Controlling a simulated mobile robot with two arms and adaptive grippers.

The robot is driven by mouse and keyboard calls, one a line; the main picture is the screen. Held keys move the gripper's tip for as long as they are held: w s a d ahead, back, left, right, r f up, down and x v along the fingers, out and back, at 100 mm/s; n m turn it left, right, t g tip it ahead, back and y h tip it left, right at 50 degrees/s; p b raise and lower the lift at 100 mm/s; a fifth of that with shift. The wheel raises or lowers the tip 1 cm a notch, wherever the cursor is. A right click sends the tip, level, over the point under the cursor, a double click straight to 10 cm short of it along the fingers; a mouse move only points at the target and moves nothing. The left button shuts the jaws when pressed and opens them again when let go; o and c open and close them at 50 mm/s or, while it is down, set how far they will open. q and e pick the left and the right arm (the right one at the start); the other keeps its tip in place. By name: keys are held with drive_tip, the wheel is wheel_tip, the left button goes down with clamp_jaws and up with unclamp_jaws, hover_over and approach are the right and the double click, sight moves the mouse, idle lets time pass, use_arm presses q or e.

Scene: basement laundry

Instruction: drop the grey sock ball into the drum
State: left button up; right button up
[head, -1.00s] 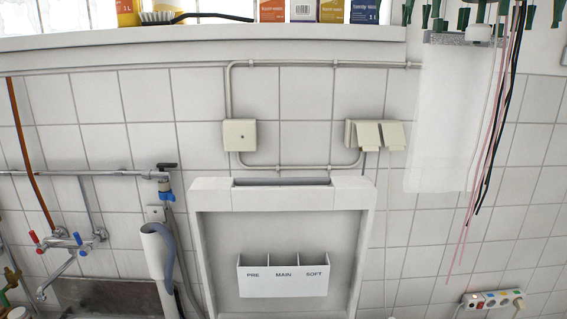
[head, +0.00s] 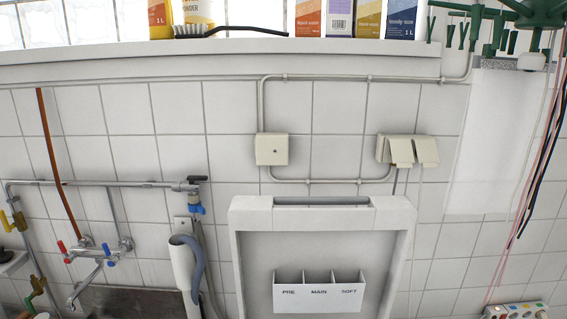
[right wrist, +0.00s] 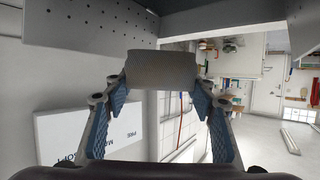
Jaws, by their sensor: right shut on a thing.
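The grey sock ball (right wrist: 162,68) shows in the right wrist view as a grey, knit-textured roll. My right gripper (right wrist: 160,84) is shut on it, with one blue-padded finger at each side. The ball is clear of any surface that I can make out. I cannot pick out the drum in either view. A dark grey panel with small holes (right wrist: 90,35) is above and left of the ball in the right wrist view; I cannot tell what it belongs to. My left gripper is in no view.
The head view shows a tiled wall with a white frame (head: 322,216) and a PRE/MAIN/SOFT compartment box (head: 318,293). Taps (head: 92,250) and a grey hose (head: 193,262) are at left. Bottles stand on the ledge (head: 220,58). Open floor shows at right in the wrist view.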

drive_tip(key=shift+f, duration=0.35)
drive_tip(key=shift+f+b, duration=1.85)
drive_tip(key=shift+f, duration=0.85)
drive_tip(key=o, duration=1.2)
drive_tip(key=shift+o, duration=0.2)
drive_tip(key=v, duration=1.2)
drive_tip(key=shift+s, duration=0.1)
